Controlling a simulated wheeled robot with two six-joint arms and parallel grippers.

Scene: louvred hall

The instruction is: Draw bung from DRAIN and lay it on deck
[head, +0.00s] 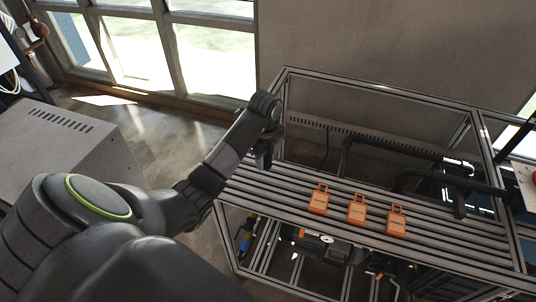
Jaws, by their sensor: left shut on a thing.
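My left gripper (264,157) points down at the left end of the slatted deck (300,180), close to its back left corner. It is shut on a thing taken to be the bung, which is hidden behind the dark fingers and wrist. I cannot tell whether it sits in a hole or is clear of one. No DRAIN label can be read in this view. My right gripper is not in view.
Three orange pieces with loop handles, at left (320,199), middle (357,210) and right (396,221), stand in a row on the deck. Dark pipes (400,150) run behind. A metal frame (380,87) surrounds the deck. A grey cabinet (60,150) stands left.

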